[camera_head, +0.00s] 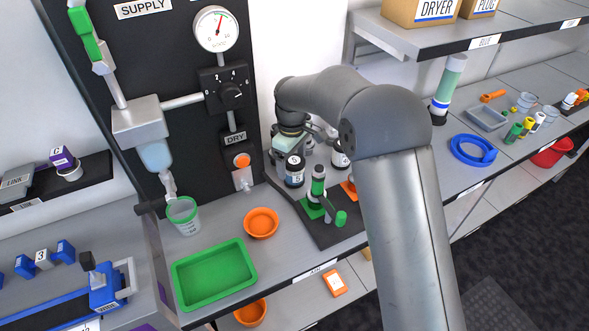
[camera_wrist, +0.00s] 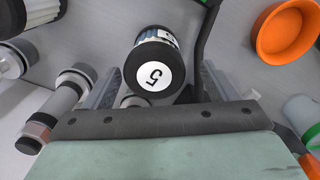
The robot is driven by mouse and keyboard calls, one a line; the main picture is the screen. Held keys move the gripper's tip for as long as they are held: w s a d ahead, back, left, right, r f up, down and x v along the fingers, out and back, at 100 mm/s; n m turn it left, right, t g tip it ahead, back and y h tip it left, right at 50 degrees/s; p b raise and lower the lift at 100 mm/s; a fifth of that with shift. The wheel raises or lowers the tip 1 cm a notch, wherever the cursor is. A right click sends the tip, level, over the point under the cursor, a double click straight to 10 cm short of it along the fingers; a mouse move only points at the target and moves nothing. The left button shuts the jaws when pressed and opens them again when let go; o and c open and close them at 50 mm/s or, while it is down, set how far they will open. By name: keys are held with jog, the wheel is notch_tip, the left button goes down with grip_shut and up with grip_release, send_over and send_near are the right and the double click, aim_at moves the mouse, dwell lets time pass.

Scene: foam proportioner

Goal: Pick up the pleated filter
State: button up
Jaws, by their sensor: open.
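A pleated filter (camera_wrist: 155,66) with a black cap marked 5 and white pleated sides shows in the wrist view, between the fingers of my open gripper (camera_wrist: 161,72). I cannot tell whether the fingers touch it. In the head view a white, black-capped filter (camera_head: 294,171) stands just below my gripper (camera_head: 290,145), which is partly hidden by its own wrist. Another black-ended piece with white pleats (camera_wrist: 38,12) is at the upper left of the wrist view. A similar white, dark-banded piece (camera_head: 340,158) shows beside my arm in the head view.
An orange bowl (camera_head: 261,223) and a green tray (camera_head: 214,274) are on the bench to the left. Grey cylinders (camera_wrist: 62,100) lie left of the fingers. The dark panel (camera_head: 190,60) rises behind.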

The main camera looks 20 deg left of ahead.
jog(key=shift+w+d+f+p, duration=0.15)
jog(key=shift+f+p, duration=0.3)
jog(key=shift+f, duration=0.95)
jog(key=shift+w+f+p, duration=0.1)
jog(key=shift+f+p, duration=0.3)
jog(key=shift+f, duration=1)
jog(key=shift+c, duration=0.2)
jog(key=c, duration=1.1)
jog(key=shift+o, duration=0.2)
jog(key=shift+r, duration=0.1)
